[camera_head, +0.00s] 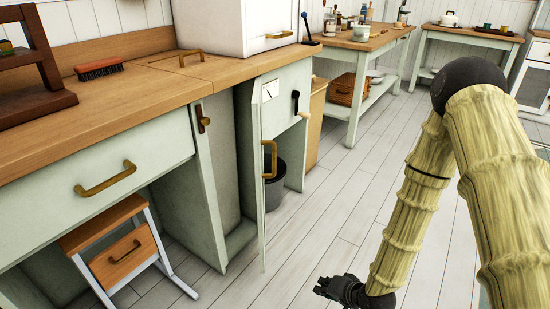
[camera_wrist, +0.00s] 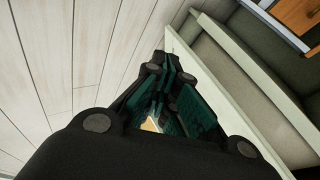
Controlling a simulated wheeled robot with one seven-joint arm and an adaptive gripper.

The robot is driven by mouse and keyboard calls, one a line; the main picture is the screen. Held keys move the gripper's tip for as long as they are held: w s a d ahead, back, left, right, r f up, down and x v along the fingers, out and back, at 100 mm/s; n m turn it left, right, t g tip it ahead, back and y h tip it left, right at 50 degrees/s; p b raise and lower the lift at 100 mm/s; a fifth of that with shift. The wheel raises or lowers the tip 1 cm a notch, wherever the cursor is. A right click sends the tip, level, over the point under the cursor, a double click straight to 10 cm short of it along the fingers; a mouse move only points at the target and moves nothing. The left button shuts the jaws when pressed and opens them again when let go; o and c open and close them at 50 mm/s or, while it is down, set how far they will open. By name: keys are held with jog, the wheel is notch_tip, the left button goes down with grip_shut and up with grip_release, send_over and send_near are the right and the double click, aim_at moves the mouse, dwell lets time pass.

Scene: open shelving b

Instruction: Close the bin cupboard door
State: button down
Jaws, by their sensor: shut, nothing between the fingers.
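The bin cupboard door (camera_head: 257,205) is a pale green panel standing open, seen nearly edge-on in the head view. A brass handle (camera_head: 269,160) is on it. The cupboard opening (camera_head: 222,150) shows to the left of the door. A dark bin (camera_head: 276,186) is partly hidden behind the door. My gripper (camera_head: 330,287) is low over the floor, to the right of the door and apart from it in the head view. In the wrist view my gripper (camera_wrist: 160,110) is shut and empty. A pale panel edge (camera_wrist: 225,95) runs close to its right; whether they touch cannot be told.
A wooden counter (camera_head: 150,85) runs along the left, with a white box (camera_head: 235,25) on it. A stool-like unit with a drawer (camera_head: 120,250) stands under the counter. A green-legged table (camera_head: 355,105) is farther back. The plank floor (camera_head: 345,200) is clear in the middle.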

jog(key=w+a+r+m+t+y, duration=0.2)
jog(key=w+r+t+y, duration=0.1)
jog(key=w+r, duration=0.75)
jog(key=m+t+y+p, duration=0.1)
jog(key=t+y+p, duration=0.1)
jog(key=y, duration=0.3)
send_near(273, 159)
jog(key=s+d+r, duration=0.3)
jog(key=s+d, duration=0.1)
jog(key=shift+s+a+f+b+x, duration=0.1)
jog(key=shift+s+a+b+x, duration=0.45)
jog(key=shift+x, duration=1.6)
jog(key=shift+s+a+f+b+x, duration=0.1)
jog(key=shift+b+x, duration=0.7)
jog(key=shift+x, duration=1.3)
jog(key=shift+s+a+b+x, duration=0.35)
jog(key=shift+b+x, duration=0.35)
jog(key=shift+x, duration=1.45)
jog(key=shift+t+h, duration=0.3)
